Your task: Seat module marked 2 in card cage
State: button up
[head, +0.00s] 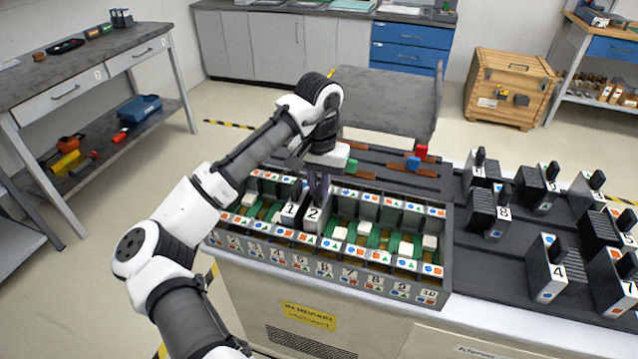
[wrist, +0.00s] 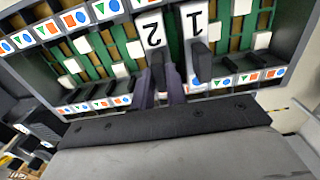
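The module marked 2 (head: 313,214) is upright in the left half of the card cage (head: 440,292), immediately right of the module marked 1 (head: 290,210). Its white numbered face also shows in the wrist view (wrist: 151,32), upside down. My gripper (head: 319,183) is above it, pointing down, with a purple finger on each side of its dark handle. In the wrist view the fingers (wrist: 160,88) look closed on that handle. The lower part of module 2 is hidden behind the cage's front, so its depth in the slot cannot be told.
Right of module 2 the cage has open slots with green boards and white blocks. Several black modules, among them one marked 4 (head: 547,268) and one marked 8 (head: 490,214), stand on the cart's right side.

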jog(key=o, duration=0.6)
jog(key=shift+c, duration=0.2)
notch_tip(320, 180, up, 14)
jog(key=shift+b, duration=0.4)
jog(key=shift+f, duration=0.1)
